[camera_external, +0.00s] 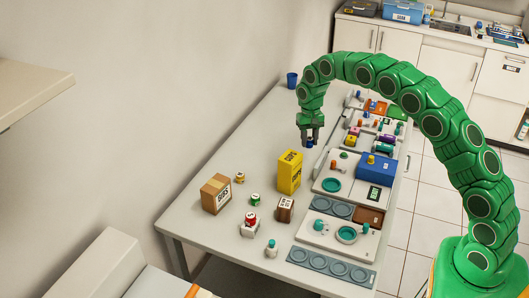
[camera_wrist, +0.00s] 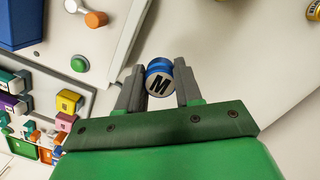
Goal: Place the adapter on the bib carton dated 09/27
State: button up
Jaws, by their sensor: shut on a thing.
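My gripper (camera_external: 309,140) hangs above the table, right of and behind the yellow carton. In the wrist view my gripper (camera_wrist: 160,88) is shut on a short blue cylinder with a grey face marked "M" (camera_wrist: 159,80), seemingly the adapter. A brown carton (camera_external: 211,197) with a white printed label stands upright toward the left table edge. A taller yellow carton (camera_external: 289,176) with dark print stands right of and behind it. Their dates are too small to read, so I cannot tell which is dated 09/27. Both carton tops look bare.
A blue box (camera_external: 375,170) and trays of small parts fill the table's right side. A blue cup (camera_external: 292,79) stands at the far end. The table's left rear is clear.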

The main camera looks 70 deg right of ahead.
aim_at(307, 166)
jog(key=shift+f, duration=4.7)
jog(key=shift+f, duration=0.15)
jog(key=o, duration=1)
jog(key=shift+o, duration=0.2)
